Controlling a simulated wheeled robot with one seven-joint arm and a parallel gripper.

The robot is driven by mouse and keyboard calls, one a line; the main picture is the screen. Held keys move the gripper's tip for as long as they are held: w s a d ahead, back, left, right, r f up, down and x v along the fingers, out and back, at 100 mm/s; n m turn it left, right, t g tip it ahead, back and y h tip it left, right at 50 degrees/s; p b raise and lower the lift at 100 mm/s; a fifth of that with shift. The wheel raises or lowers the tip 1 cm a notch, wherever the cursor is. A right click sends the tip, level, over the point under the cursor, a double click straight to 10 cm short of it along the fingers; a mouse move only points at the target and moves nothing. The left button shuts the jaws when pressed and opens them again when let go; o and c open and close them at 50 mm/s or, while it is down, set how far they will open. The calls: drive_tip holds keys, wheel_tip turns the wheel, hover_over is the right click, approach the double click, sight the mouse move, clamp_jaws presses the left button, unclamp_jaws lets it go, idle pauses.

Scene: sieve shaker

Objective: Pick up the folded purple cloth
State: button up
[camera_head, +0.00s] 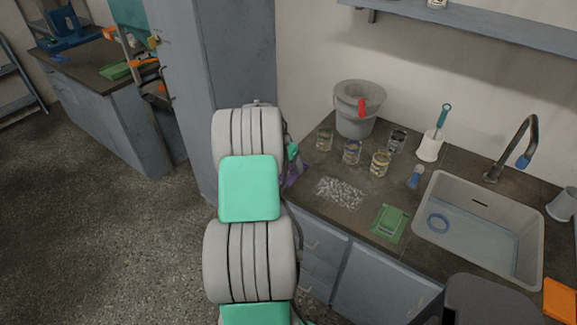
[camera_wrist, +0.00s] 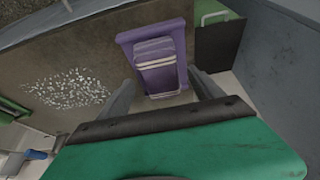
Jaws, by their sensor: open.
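The folded purple cloth (camera_wrist: 160,62) lies on the dark countertop in the wrist view, a flat purple piece with a lighter purple folded stack on it. In the head view only a small purple part (camera_head: 296,174) shows at the counter's left end, mostly hidden behind my arm. My gripper (camera_wrist: 165,90) is open in the wrist view, with one finger on each side of the cloth's near part. I cannot tell whether the fingers touch it. My gripper is hidden behind my arm in the head view.
White granules (camera_head: 340,193) are scattered on the counter beside the cloth. Several jars, a grey bucket (camera_head: 354,122), a green cloth (camera_head: 389,223) and a sink (camera_head: 485,265) lie farther right. A tall grey cabinet (camera_head: 215,70) stands at the left end. A dark panel (camera_wrist: 218,50) is close beside the cloth.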

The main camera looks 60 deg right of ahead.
drive_tip(key=shift+x, duration=0.95)
drive_tip(key=shift+w+f, duration=0.1)
drive_tip(key=shift+c, duration=0.2)
drive_tip(key=c, duration=1.4)
